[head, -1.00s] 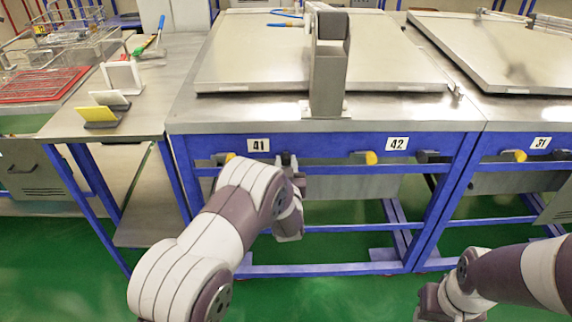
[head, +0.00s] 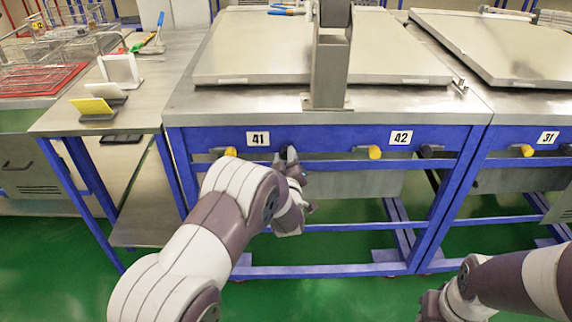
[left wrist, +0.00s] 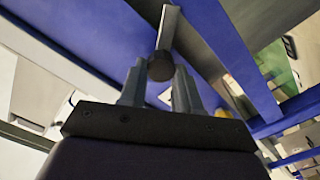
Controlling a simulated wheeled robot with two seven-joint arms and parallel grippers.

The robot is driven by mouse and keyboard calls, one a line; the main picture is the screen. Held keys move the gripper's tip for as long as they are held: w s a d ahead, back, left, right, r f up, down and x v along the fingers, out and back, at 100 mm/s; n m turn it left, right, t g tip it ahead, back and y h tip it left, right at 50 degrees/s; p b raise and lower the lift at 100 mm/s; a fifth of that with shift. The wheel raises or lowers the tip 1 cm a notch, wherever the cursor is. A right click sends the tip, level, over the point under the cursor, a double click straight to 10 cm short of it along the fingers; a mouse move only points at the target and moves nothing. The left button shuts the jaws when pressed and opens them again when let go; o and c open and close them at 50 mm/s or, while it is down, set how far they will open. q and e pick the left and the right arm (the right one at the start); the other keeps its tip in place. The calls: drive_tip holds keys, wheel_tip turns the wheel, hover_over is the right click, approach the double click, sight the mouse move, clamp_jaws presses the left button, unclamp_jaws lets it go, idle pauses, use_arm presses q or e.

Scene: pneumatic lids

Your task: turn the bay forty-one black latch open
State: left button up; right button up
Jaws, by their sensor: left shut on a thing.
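The bay forty-one plate (head: 258,138) is on the blue front rail of the middle bench. In the left wrist view the round black latch (left wrist: 160,67) sits between my two grey fingertips, with a grey metal bar running up behind it. My left gripper (left wrist: 159,76) is shut on this latch. In the head view my left gripper (head: 289,156) is at the rail, right of the 41 plate, and largely hides the latch. My right gripper (head: 432,304) is low at the lower right, away from the bench; its fingers do not show clearly.
A yellow knob (head: 230,151) is left of the latch and another yellow knob (head: 374,152) is near the 42 plate (head: 401,137). A second black latch (head: 426,151) is right of that plate. A flat metal lid (head: 270,60) covers the bench top. Blue legs stand below.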

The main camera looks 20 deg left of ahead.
use_arm(q)
drive_tip(key=shift+f+n+b, duration=0.3)
drive_tip(key=shift+n+b, duration=0.45)
drive_tip(key=shift+n, duration=0.25)
drive_tip(key=n+b, duration=0.6)
drive_tip(key=shift+a+f, duration=0.1)
drive_tip(key=shift+f, duration=0.05)
drive_tip(key=shift+n+b, duration=1.7)
drive_tip(key=shift+b, duration=0.2)
drive_tip(key=shift+r, duration=0.2)
drive_tip(key=o, duration=1.1)
drive_tip(key=shift+c, duration=0.2)
drive_tip(key=shift+s, duration=0.1)
drive_tip(key=p+v, duration=0.1)
drive_tip(key=v, duration=1.1)
drive_tip(key=shift+s+p, duration=0.3)
drive_tip(key=shift+p, duration=0.1)
